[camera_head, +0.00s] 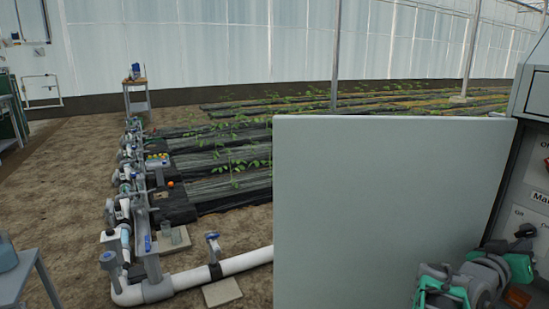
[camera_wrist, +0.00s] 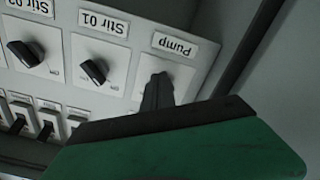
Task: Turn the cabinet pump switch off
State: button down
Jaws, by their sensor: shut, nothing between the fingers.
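The Pump switch plate (camera_wrist: 184,72) is on the cabinet's control panel in the wrist view, its label upside down. A dark shape stands on this plate, partly behind my finger. It looks like the switch knob, but its pointing direction is unclear. My gripper (camera_wrist: 172,140) is shut with nothing held; its green and black finger fills the lower part of that view, right by the Pump plate. I cannot tell whether it touches the knob. In the head view my gripper (camera_head: 520,264) is at the lower right, close against the panel.
Stir 01 (camera_wrist: 95,71) and Stir 02 (camera_wrist: 27,54) knobs sit left of Pump, with small black switches (camera_wrist: 46,124) by them. The open cabinet door (camera_head: 390,210) hides much of the head view. Pipework (camera_head: 200,272) runs along the left.

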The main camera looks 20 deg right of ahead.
jog(key=shift+s+r+b, duration=0.3)
jog(key=shift+s+b, duration=0.05)
jog(key=shift+s, duration=0.1)
dwell(0.3)
jog(key=shift+s+d, duration=0.1)
jog(key=shift+s+f+b, duration=0.25)
jog(key=shift+b, duration=0.05)
jog(key=a, duration=0.2)
jog(key=a+b, duration=0.1)
jog(key=a, duration=0.1)
jog(key=s+a+b, duration=0.1)
jog(key=a, duration=0.1)
jog(key=shift+r, duration=0.15)
